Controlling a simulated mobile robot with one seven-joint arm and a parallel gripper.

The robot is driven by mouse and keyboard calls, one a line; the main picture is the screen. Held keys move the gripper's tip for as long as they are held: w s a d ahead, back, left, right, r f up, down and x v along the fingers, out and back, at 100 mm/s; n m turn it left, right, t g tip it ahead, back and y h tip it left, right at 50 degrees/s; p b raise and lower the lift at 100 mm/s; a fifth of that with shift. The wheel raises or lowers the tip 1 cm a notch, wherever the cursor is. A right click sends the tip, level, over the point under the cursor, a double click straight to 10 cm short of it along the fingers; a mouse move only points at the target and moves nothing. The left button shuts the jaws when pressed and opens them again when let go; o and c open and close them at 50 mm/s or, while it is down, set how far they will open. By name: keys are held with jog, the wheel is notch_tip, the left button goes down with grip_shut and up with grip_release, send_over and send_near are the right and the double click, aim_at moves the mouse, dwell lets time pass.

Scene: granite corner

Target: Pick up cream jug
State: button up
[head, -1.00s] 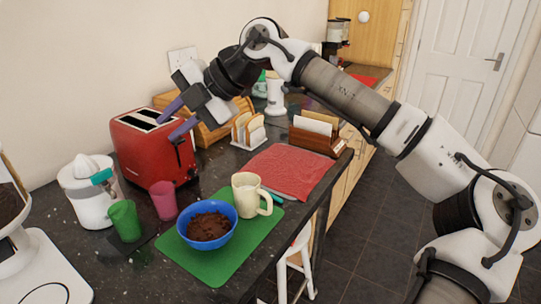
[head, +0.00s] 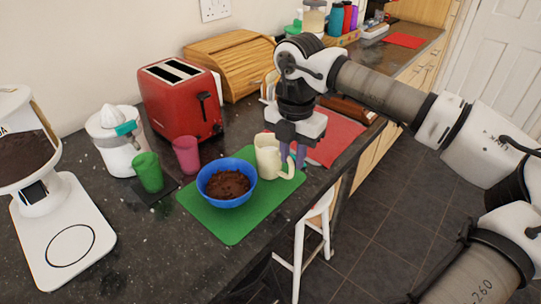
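The cream jug (head: 267,157) stands upright on the green mat (head: 232,228), just right of the blue bowl (head: 227,183) of brown contents. Its handle points right, toward the counter's front edge. My gripper (head: 292,160) points down at the jug's right side, with its purple fingers around or beside the handle. The fingers overlap the handle in this view, so I cannot tell whether they touch it or how far apart they are.
A green cup (head: 148,172) and a pink cup (head: 187,154) stand left of the mat. A red cloth (head: 336,135) lies behind my gripper. A white stool (head: 317,225) stands below the counter edge.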

aim_at(291, 179)
jog(key=shift+w+f+p, duration=0.2)
jog(key=shift+f+p, duration=0.8)
jog(key=shift+f, duration=1.8)
grip_shut()
